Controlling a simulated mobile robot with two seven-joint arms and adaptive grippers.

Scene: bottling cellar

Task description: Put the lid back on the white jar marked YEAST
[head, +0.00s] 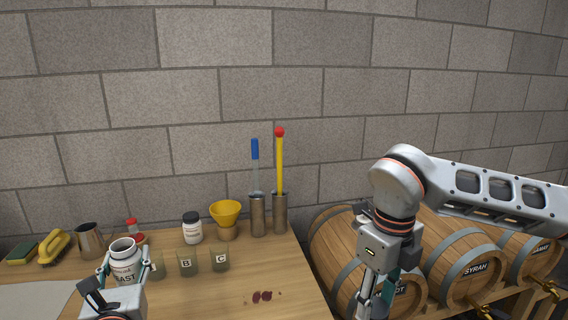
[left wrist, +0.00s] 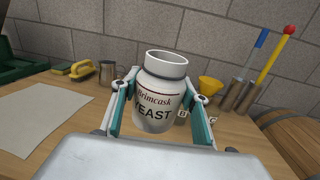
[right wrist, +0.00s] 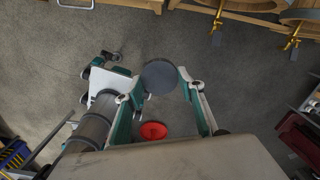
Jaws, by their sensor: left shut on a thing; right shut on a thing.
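The white jar marked YEAST (head: 123,262) is upright and open-topped at the front left of the table. My left gripper (head: 124,274) is shut on it, one finger on each side. In the left wrist view the jar (left wrist: 160,95) shows its open mouth and no lid on it. My right gripper (head: 372,303) is to the right of the table, in front of the barrels, pointing down. In the right wrist view it is shut on a dark grey round lid (right wrist: 160,77), held over the floor. The lid is not visible in the head view.
Labelled cups, B (head: 187,263) and C (head: 220,260) among them, stand close right of the jar. Behind are a dark-capped white jar (head: 192,229), a yellow funnel (head: 226,213) and metal cylinders (head: 258,216). Barrels (head: 462,262) stand right.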

